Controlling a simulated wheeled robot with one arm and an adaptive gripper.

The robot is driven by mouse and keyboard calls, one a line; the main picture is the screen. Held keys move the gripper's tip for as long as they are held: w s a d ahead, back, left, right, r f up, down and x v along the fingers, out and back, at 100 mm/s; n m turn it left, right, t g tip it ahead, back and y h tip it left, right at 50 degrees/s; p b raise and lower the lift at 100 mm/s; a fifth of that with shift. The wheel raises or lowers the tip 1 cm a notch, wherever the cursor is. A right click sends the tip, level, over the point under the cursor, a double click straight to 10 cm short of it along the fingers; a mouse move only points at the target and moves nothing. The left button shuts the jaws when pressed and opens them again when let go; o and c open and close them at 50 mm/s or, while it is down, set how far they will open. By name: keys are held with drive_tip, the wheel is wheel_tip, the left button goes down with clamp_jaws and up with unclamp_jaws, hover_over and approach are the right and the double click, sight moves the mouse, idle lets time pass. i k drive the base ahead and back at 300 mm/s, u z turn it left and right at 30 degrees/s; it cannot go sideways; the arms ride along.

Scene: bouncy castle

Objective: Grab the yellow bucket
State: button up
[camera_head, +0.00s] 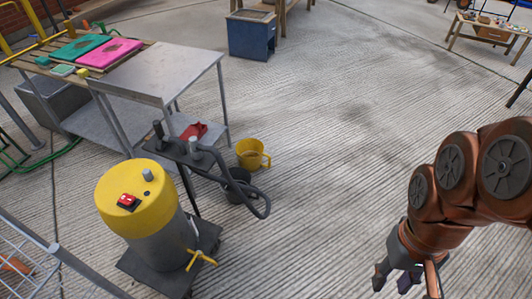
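The yellow bucket (250,147) stands upright on the ribbed concrete floor, just right of the metal table's legs. Its open top faces up and a handle shows on its right side. A dark grey bucket (237,194) stands close in front of it, partly hidden by a black handle bar. My gripper (397,284) hangs at the lower right, well apart from the yellow bucket. Its dark fingers are spread and nothing shows between them.
A yellow-topped grey tank (142,232) on a wheeled base stands left of the buckets, its black bar reaching toward them. A metal table (160,74) stands behind. A blue cabinet (250,38) is at the back. The floor between my arm and the bucket is clear.

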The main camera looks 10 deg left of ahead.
sight(249, 151)
drive_tip(key=u, duration=0.05)
drive_tip(key=i, duration=8)
drive_tip(key=u, duration=5.45)
